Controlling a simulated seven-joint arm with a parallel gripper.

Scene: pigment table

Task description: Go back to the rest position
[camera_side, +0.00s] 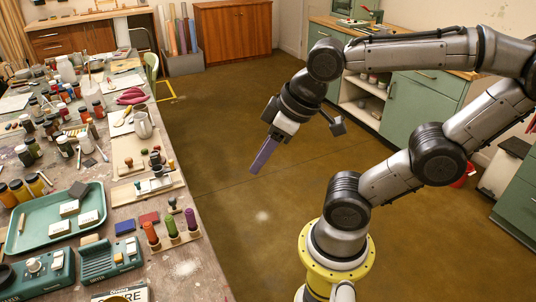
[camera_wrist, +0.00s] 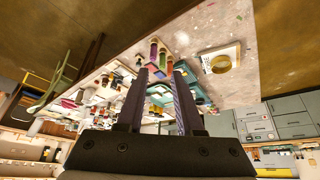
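My gripper (camera_side: 255,170) hangs in the air over the brown floor, to the right of the work table (camera_side: 190,270) and apart from it. Its two purple-grey fingers point down and slightly left in the side view, one mostly hiding the other. In the wrist view my gripper (camera_wrist: 161,73) shows its fingers apart, with a gap between them and nothing held. The table lies beyond the fingertips there.
A green tray (camera_side: 20,245), a metal jug (camera_side: 143,124) and several jars crowd the table. The floor (camera_side: 225,100) around my gripper is clear. Green cabinets (camera_side: 420,105) stand behind my arm.

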